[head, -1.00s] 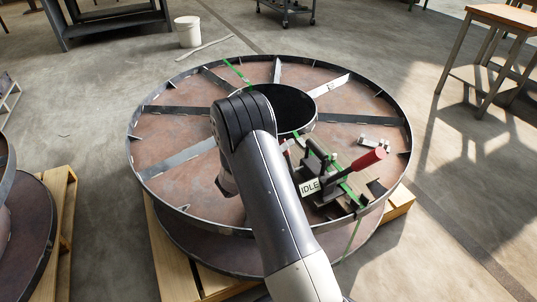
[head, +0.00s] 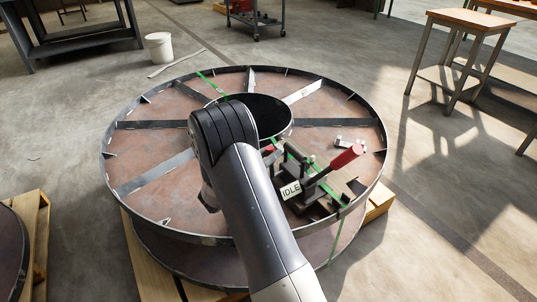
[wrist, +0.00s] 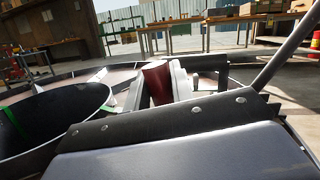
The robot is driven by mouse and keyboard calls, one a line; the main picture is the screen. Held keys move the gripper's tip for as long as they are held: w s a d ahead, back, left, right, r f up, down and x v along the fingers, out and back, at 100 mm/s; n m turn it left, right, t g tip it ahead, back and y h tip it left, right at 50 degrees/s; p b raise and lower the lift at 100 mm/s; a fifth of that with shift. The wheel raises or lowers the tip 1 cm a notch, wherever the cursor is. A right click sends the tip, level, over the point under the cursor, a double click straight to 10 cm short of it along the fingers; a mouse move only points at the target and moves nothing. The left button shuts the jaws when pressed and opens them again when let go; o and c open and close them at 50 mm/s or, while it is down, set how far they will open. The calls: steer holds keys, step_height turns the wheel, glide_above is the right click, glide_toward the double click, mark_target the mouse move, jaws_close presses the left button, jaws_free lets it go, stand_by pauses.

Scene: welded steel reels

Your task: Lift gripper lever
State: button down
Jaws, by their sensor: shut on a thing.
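A strapping tool (head: 300,175) with a label reading "IDLE" sits on the steel reel (head: 150,222), along a green strap (head: 345,205). Its long lever with a red grip (head: 345,157) points up to the right. A smaller red handle (head: 268,149) shows at the tool's left, partly behind my arm. In the wrist view, my gripper (wrist: 158,84) has its pale fingers closed on a dark red handle (wrist: 157,80), seemingly this smaller one. A grey rod (wrist: 288,45) rises to the right, apart from the fingers. My arm hides the gripper in the head view.
The reel has radial steel ribs and an open hub (head: 270,112), and rests on a wooden pallet (head: 378,202). A small metal piece (head: 350,143) lies on the reel right of the tool. A white bucket (head: 159,47) and a wooden-topped table (head: 470,24) stand on the floor beyond.

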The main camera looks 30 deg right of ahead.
stand_by(0.4)
steer(key=c, duration=1.2)
jaws_free()
steer(key=shift+c, duration=0.2)
steer(key=p+v, duration=0.2)
steer(key=v, duration=0.8)
steer(key=shift+a, duration=0.4)
steer(key=shift+s+d, duration=0.1)
steer(key=shift+s, duration=0.05)
